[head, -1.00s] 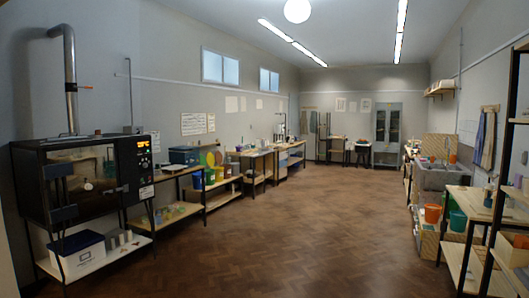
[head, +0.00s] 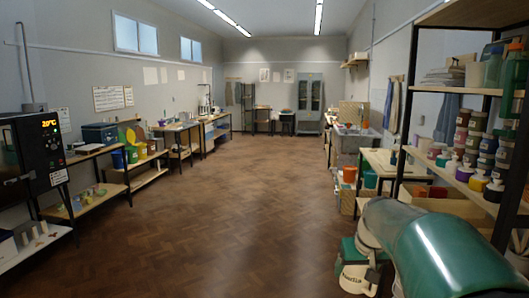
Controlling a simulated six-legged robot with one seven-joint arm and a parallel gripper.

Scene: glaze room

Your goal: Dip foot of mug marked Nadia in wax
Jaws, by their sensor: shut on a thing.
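I cannot make out the mug marked Nadia or any wax pot in the head view. My green and white arm fills the lower right corner. A pale part with dark lettering shows at its left end, but I cannot read the lettering or tell whether it belongs to my arm. My gripper's fingers do not show, nor does anything held in them.
A dark oven (head: 28,150) with an orange display stands at left. Low benches (head: 135,180) line the left wall. A shelf unit (head: 440,175) with colourful jars (head: 478,183) is close at right, beyond it a sink (head: 355,145). The parquet floor (head: 225,215) between is clear.

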